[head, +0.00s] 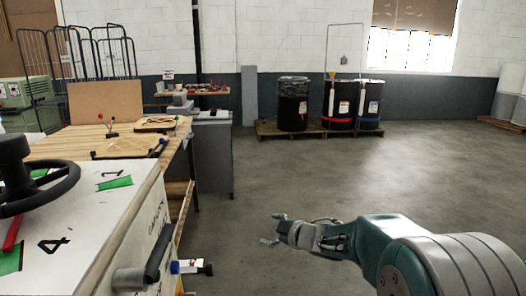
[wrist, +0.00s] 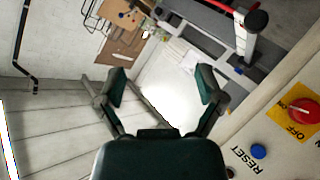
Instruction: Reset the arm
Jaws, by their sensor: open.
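My arm (head: 400,255) is teal and grey and reaches from the lower right of the head view toward the left. My gripper (head: 268,229) is at its end, above the bare floor and right of the white cabinet. It is open. In the wrist view the two dark green fingers of my gripper (wrist: 162,88) stand wide apart with nothing between them.
A white cabinet (head: 135,215) with a black handwheel (head: 35,190) stands at the left. A wooden workbench (head: 85,143) is behind it. Dark drums (head: 293,105) stand on pallets at the back. The wrist view shows a red knob (wrist: 303,110) and a blue button (wrist: 258,151). The floor at right is clear.

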